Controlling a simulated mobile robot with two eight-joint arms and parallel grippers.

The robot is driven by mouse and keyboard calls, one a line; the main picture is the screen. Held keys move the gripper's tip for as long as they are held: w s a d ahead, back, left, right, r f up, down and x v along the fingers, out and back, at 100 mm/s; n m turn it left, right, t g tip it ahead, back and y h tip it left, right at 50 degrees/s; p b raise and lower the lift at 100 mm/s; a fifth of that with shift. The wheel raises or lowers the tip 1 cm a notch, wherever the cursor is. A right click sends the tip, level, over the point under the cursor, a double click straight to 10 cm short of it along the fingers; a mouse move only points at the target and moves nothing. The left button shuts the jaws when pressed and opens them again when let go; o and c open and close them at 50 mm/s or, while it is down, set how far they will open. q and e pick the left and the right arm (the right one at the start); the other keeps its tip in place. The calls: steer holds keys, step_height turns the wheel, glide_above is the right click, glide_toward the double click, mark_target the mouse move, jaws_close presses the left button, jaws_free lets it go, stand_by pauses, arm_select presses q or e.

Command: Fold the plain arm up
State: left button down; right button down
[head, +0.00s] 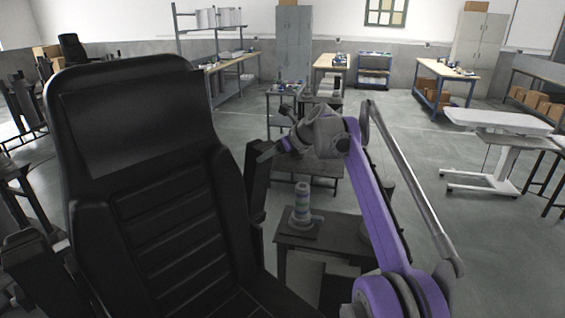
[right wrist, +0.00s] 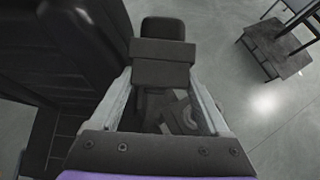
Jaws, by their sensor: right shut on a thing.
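A large black chair (head: 150,180) with a ribbed backrest fills the left of the head view. The black chair arm (head: 257,178) on its right side looks nearly upright beside the backrest. My right gripper (head: 268,153) reaches this arm from the right, near its upper part, and is shut on it. In the right wrist view the fingers (right wrist: 163,78) stand either side of a dark block on the chair arm (right wrist: 163,48). The chair's other arm (head: 28,245) is at the far left, lower down. I cannot tell which arm is the plain one. My left gripper is not in view.
A white-topped lift table (head: 492,124) is at the right. Open grey floor lies between the benches.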

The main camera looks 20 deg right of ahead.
steer(key=shift+w+a+r, duration=0.3)
steer(key=shift+w+a, duration=0.05)
steer(key=shift+w, duration=0.3)
jaws_free()
steer(key=v, duration=1.1)
steer(key=shift+f, duration=0.1)
